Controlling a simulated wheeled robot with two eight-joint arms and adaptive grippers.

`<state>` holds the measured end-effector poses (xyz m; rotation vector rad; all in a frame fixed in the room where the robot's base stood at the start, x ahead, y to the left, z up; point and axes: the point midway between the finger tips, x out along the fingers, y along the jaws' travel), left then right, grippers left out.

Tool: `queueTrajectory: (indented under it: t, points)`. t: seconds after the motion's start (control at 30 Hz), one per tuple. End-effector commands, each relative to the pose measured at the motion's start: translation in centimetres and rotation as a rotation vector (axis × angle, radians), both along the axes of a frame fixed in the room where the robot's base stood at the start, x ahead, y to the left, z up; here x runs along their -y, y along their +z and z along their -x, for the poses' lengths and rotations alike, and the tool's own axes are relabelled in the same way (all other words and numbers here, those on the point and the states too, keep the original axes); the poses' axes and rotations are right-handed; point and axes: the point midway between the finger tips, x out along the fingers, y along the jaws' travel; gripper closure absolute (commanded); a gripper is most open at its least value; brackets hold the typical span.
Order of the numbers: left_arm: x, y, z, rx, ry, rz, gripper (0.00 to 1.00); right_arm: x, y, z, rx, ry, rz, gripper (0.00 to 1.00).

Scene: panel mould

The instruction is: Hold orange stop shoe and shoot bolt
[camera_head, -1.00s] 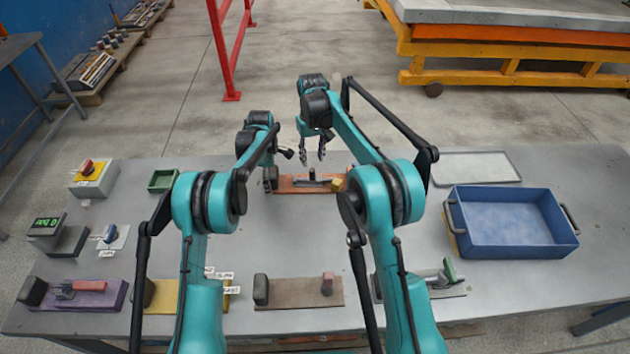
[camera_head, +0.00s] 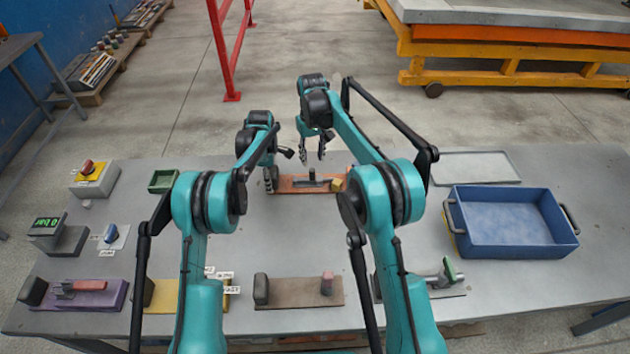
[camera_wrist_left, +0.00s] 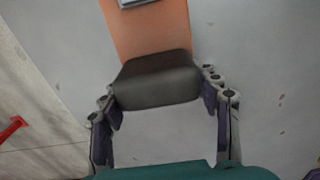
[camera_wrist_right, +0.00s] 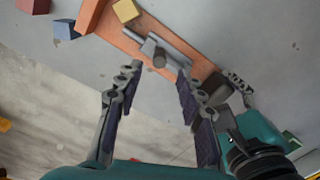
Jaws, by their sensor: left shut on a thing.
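The orange board (camera_head: 300,186) lies at the back middle of the table. The dark block that is its stop shoe (camera_wrist_left: 155,80) stands at its left end in the head view. My left gripper (camera_wrist_left: 158,90) is shut on this shoe, with one finger at each side. The grey bolt (camera_wrist_right: 165,50), with a short knob (camera_wrist_right: 159,60), lies in the middle of the board; it also shows in the head view (camera_head: 312,180). My right gripper (camera_wrist_right: 158,74) is open and empty. Its fingers hang above the board, with the bolt knob seen between and beyond them.
A yellow block (camera_wrist_right: 125,10) sits near the board's other end. A blue tray (camera_head: 512,225) stands at the right. Brown (camera_head: 298,293) and purple (camera_head: 85,297) boards lie along the front edge. A small green bin (camera_head: 163,181) stands at the left of my left gripper.

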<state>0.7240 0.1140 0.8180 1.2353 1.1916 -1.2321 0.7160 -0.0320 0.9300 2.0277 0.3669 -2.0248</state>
Motion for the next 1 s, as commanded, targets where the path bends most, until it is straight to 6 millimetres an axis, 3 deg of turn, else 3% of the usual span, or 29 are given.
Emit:
queueTrajectory:
  t: [0.13,0.27,0.33,0.43,0.53,0.67,0.8,0.9,1.0]
  points:
    - [0.0,-0.3,0.1,-0.003,-0.002,0.000,0.85,0.4,-0.6,-0.4,0.026,-0.027,0.024,0.62]
    - [0.1,-0.3,0.1,-0.003,-0.002,0.000,0.85,2.3,-2.5,-1.9,0.154,-0.139,0.123,0.62]
    - [0.1,-0.3,0.1,-0.003,-0.002,0.000,0.85,3.7,-3.6,-3.0,0.276,-0.228,0.193,0.62]
    - [0.1,-0.3,0.1,-0.003,-0.002,0.000,0.85,3.5,-4.9,-2.8,0.469,-0.351,0.267,0.62]
    - [0.1,-0.3,0.1,-0.003,-0.002,0.001,0.85,3.2,-4.9,-2.2,0.693,-0.458,0.292,0.62]
    - [0.1,-0.4,0.1,-0.004,-0.001,0.001,0.85,1.6,-3.7,-0.2,0.967,-0.543,0.240,0.62]
    - [0.1,-0.4,0.1,-0.004,-0.001,0.001,0.85,-1.3,-2.6,3.9,1.145,-0.602,0.136,0.62]
    - [0.1,-0.4,0.2,-0.004,-0.001,0.001,0.85,-3.5,-2.8,7.2,1.174,-0.644,0.086,0.62]
    - [0.1,-0.4,0.2,-0.004,-0.001,0.001,0.85,-4.4,-2.8,9.1,1.196,-0.673,0.053,0.62]
